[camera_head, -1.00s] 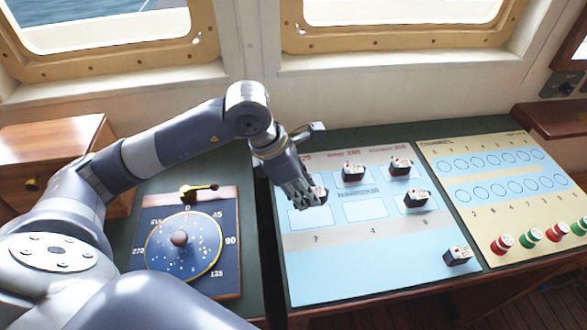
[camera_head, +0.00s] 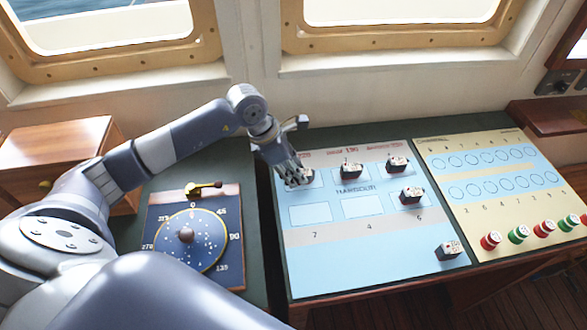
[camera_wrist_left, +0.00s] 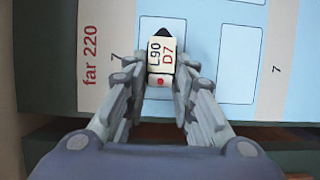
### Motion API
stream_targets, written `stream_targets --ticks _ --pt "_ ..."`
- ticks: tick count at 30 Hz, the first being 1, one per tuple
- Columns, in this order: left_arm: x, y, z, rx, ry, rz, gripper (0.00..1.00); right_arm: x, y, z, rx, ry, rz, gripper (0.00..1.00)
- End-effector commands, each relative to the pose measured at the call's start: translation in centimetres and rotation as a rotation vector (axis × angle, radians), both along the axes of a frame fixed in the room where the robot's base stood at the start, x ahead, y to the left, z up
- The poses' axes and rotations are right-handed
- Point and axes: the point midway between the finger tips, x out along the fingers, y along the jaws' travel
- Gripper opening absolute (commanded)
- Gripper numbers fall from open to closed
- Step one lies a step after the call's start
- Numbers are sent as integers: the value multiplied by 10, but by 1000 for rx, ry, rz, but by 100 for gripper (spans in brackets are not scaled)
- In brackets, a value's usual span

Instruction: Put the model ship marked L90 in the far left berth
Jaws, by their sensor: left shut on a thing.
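The model ship marked L90 (camera_wrist_left: 158,52) is between the fingers of my left gripper (camera_wrist_left: 158,88) in the left wrist view, with D7 also on its top. My left gripper (camera_head: 297,180) is shut on it at the far left berth of the harbour board (camera_head: 340,270). The ship lies over that berth's outline, beside the "far 220" lettering. In the head view the hand hides most of the ship and the berth. I cannot tell whether the ship touches the board. The near left berth (camera_head: 310,213) is empty.
Other model ships stand in the far middle berth (camera_head: 351,170), far right berth (camera_head: 397,164) and near right berth (camera_head: 411,195). One more (camera_head: 448,250) is at the board's lower right. A dial panel (camera_head: 190,240) lies left, a board with red and green pieces (camera_head: 490,240) right.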

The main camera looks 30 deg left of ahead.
Motion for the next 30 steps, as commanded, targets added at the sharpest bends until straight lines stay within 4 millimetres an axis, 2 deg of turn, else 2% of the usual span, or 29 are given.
stream_targets --ticks 6,7,9,18,22,23,26,30 --pt "0 0 -5 0 0 0 5 0 -1 -6 -1 2 -1 40" --pt "0 0 -3 0 0 0 31 0 -1 -4 -1 2 -1 40" --pt "0 0 -3 1 1 0 44 -1 -1 -4 -1 2 -1 40" --pt "0 0 -3 1 1 0 44 -1 0 -4 -1 3 0 40" --pt "0 0 3 1 1 0 44 -1 2 2 2 4 0 40" --pt "0 2 4 2 -2 1 44 -2 3 -3 3 3 0 40" --pt "-4 8 18 4 -5 0 44 -2 5 -10 5 3 1 40" --pt "-11 18 47 5 -7 0 44 -2 6 -21 7 4 1 40"
